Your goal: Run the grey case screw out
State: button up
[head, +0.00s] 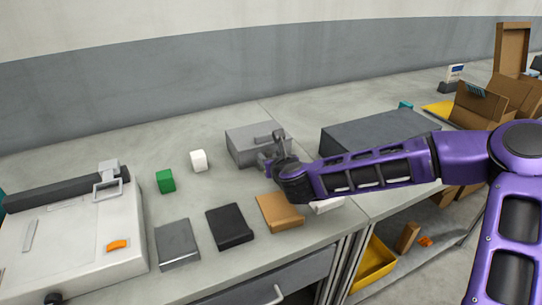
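A grey case (240,146) sits on the bench in the middle of the head view, behind a row of small flat pieces. My gripper (271,158), at the end of my purple arm reaching in from the right, is at the case's right front side. The gripper and wrist cover part of that side. The screw cannot be made out. I cannot tell whether the fingers touch anything or how far apart they are.
Left of the case stand a white block (198,160) and a green block (165,181). In front lie a grey plate (177,244), a black piece (229,227) and an orange-brown piece (279,211). A large white machine (75,240) fills the left. A dark grey box (375,132) stands behind my arm.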

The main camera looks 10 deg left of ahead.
grip_shut()
jog(key=shift+d+y, duration=0.1)
jog(key=shift+y, duration=0.2)
jog(key=n+y, duration=0.1)
jog(key=n+g+y+p, duration=0.1)
jog(key=n+g+y, duration=0.1)
jog(key=shift+w+d+r+n, duration=0.1)
jog(key=shift+w+d+n, duration=0.2)
jog(key=shift+w+d, duration=0.05)
jog(key=shift+w+d+n+g+y+p, duration=0.1)
jog(key=shift+w+n+g+y+p, duration=0.1)
jog(key=shift+n+g+y+p, duration=0.8)
jog(key=shift+w+n+g+y+p, duration=0.1)
jog(key=shift+n+g+y+p, duration=0.2)
jog(key=shift+n+g, duration=0.65)
jog(key=shift+g, duration=0.25)
jog(key=shift+o, duration=0.4)
grip_release()
